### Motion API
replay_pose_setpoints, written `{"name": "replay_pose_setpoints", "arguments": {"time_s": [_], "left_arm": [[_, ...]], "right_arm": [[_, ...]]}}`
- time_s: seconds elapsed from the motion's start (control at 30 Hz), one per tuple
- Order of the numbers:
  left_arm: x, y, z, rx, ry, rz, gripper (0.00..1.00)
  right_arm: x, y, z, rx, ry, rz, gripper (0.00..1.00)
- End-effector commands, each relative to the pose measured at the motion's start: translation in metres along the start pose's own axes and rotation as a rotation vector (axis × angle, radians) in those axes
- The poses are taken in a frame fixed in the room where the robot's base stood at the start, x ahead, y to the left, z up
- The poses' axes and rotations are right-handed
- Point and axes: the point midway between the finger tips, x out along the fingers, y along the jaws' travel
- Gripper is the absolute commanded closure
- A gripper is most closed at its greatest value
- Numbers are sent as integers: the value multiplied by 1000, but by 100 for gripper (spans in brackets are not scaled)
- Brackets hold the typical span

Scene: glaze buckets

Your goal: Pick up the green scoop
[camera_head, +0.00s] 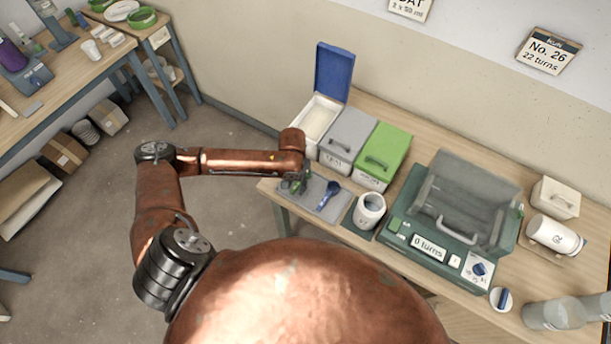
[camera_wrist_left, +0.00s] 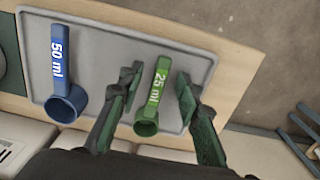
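The green scoop (camera_wrist_left: 153,97), marked 25 ml, lies on a grey tray (camera_wrist_left: 103,52) in the left wrist view. My left gripper (camera_wrist_left: 161,85) is open, with one finger on each side of the scoop's handle and a gap to each. A blue scoop (camera_wrist_left: 62,75), marked 50 ml, lies beside it on the tray. In the head view my left gripper (camera_head: 293,184) is over the left part of the tray (camera_head: 318,207) and hides most of the green scoop. The blue scoop (camera_head: 328,196) shows to its right. My right gripper is not in view.
Behind the tray stand an open bin with a raised blue lid (camera_head: 334,72), a grey bin (camera_head: 347,140) and a green bin (camera_head: 383,155). A white cup (camera_head: 369,210) and a green machine with a clear cover (camera_head: 450,215) stand right of the tray.

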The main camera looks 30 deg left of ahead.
Motion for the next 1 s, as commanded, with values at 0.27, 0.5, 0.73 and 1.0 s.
{"name": "replay_pose_setpoints", "arguments": {"time_s": [0.27, 0.5, 0.73, 1.0], "left_arm": [[-1, 0, 0, 0, 0, 0, 80], [-1, 0, 0, 0, 0, 0, 97], [-1, 0, 0, 0, 0, 0, 100], [-2, 0, 0, 0, 1, 0, 100]], "right_arm": [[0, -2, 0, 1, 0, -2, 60], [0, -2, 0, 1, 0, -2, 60], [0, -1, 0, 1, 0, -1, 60], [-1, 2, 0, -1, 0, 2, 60]]}}
